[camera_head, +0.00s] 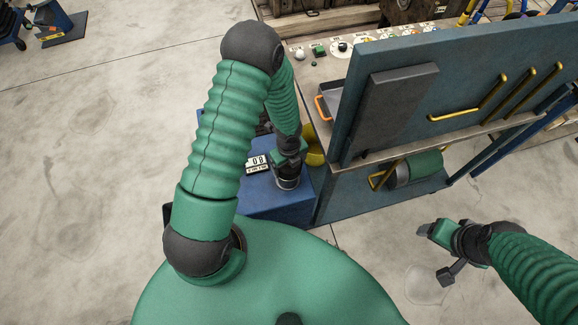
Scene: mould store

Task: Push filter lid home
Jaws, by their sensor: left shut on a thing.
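My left gripper (287,176) points down at the blue box (268,208), beside its white label reading 08 (257,165). It is shut on a dark round part at its tip, mostly hidden by the gripper and wrist. I cannot tell whether this part is the filter lid, or whether it is seated. No other filter lid can be made out for sure. My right gripper (430,236) is at the lower right over bare floor, well away from the blue box.
A blue upright panel (480,70) with a dark slab (390,105) and yellow handles (485,98) stands right of the box. A green-and-grey cylinder (422,168) lies on its lower shelf. A bench (310,62) with small parts runs behind.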

